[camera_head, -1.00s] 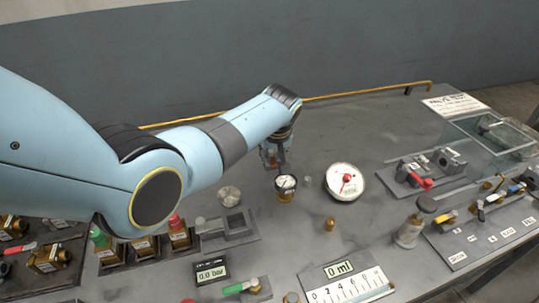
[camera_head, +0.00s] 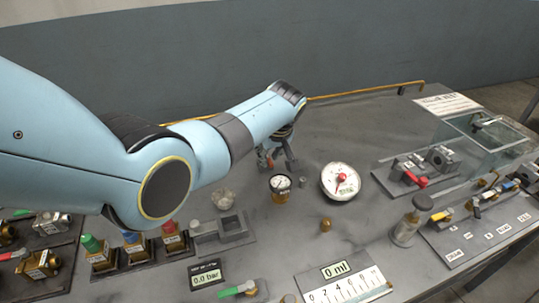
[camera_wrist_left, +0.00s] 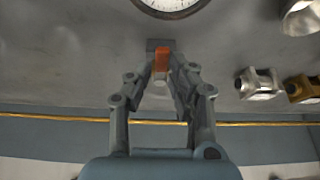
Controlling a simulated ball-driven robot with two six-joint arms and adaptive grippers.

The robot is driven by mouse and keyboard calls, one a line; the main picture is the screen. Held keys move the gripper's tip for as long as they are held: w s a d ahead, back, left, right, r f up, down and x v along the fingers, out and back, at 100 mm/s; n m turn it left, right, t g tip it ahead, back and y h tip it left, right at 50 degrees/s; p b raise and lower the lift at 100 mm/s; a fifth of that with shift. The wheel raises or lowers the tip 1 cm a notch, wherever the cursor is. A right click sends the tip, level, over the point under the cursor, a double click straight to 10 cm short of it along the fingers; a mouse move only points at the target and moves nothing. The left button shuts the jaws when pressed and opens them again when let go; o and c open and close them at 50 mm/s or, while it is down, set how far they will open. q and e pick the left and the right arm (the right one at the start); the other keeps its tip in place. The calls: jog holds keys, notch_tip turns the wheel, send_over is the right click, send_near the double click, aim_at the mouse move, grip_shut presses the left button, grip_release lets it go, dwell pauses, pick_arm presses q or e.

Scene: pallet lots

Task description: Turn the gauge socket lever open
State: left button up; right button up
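My left gripper (camera_head: 278,164) reaches over the back of the bench, behind a small brass gauge (camera_head: 280,184). In the left wrist view the gripper (camera_wrist_left: 168,82) has its fingers apart. A small orange lever-like piece (camera_wrist_left: 162,60) on a grey block (camera_wrist_left: 152,45) shows between and just beyond the fingertips. I take it for the gauge socket lever; contact with the fingers cannot be told. A large white dial gauge (camera_head: 340,181) with a red needle lies right of the gripper; a white dial (camera_wrist_left: 172,4) shows at the top of the wrist view. My right gripper is not in view.
A block with a red lever (camera_head: 416,180) and a glass case (camera_head: 485,140) stand at the right. A steel cylinder (camera_head: 408,228) stands nearer. A pressure display (camera_head: 208,275) and a green lever (camera_head: 238,290) are in front. A yellow pipe (camera_head: 365,92) runs along the back edge.

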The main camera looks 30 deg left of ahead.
pick_arm(q)
jog(key=shift+o, duration=1.2)
jog(key=v, duration=1.2)
